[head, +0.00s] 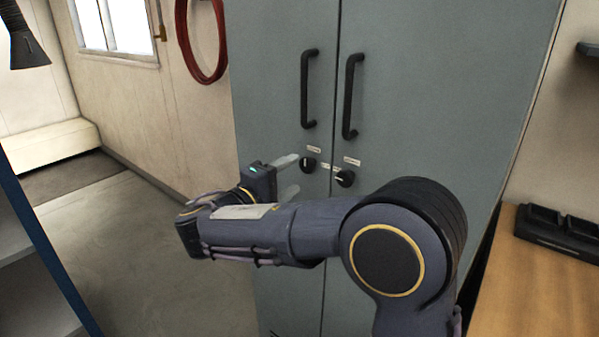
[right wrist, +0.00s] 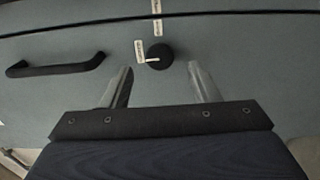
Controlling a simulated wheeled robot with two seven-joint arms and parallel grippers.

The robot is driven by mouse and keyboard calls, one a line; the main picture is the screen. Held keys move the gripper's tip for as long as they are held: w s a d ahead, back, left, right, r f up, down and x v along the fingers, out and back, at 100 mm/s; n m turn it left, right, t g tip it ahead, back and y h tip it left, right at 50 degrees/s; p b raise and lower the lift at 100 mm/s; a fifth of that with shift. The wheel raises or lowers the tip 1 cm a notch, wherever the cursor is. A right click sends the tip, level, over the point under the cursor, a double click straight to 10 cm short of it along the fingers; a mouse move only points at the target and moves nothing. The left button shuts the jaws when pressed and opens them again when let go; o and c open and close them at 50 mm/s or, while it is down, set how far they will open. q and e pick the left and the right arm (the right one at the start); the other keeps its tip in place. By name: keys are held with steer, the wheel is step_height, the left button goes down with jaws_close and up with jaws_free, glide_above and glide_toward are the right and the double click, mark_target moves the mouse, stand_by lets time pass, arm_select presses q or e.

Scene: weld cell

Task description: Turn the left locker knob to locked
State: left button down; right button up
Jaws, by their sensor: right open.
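The left locker knob (head: 308,164) is a round black knob on the left door of the grey locker. In the right wrist view the knob (right wrist: 160,53) has a white pointer mark, directed toward the small label (right wrist: 139,51) on the handle side. My right gripper (head: 291,176) is open and empty, its fingers reaching toward the locker door from the left. In the right wrist view the knob appears ahead, between the two fingertips (right wrist: 160,73); I cannot tell any contact. The label text is too small to read. My left gripper is not in view.
The right locker knob (head: 345,178) sits close by on the other door. Two black door handles (head: 309,90) (head: 351,97) stand out above the knobs. A wooden bench (head: 550,285) is at right, a blue shelf unit (head: 35,265) at left. The floor between shelf and locker is clear.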

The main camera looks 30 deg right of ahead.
steer(key=v, duration=0.2)
steer(key=shift+s+a, duration=0.15)
steer(key=shift+a, duration=0.2)
steer(key=s+d+f+m+g+y+p, duration=0.1)
steer(key=s+d+f+g+y+p, duration=0.1)
steer(key=s+d+f+y, duration=0.4)
steer(key=s+d+f+g+y+p, duration=0.2)
steer(key=s+d+f+g+y, duration=0.15)
steer(key=s, duration=0.45)
steer(key=s+a+f+m+t+y+p, duration=0.1)
steer(key=s+a+m+t+y+p, duration=0.2)
steer(key=s+a+y, duration=0.8)
steer(key=s+a+m+t, duration=0.1)
steer(key=a+m, duration=0.1)
steer(key=shift+a+f+p, duration=0.15)
steer(key=shift+a+p, duration=0.2)
steer(key=shift+a, duration=0.05)
steer(key=shift+t, duration=0.25)
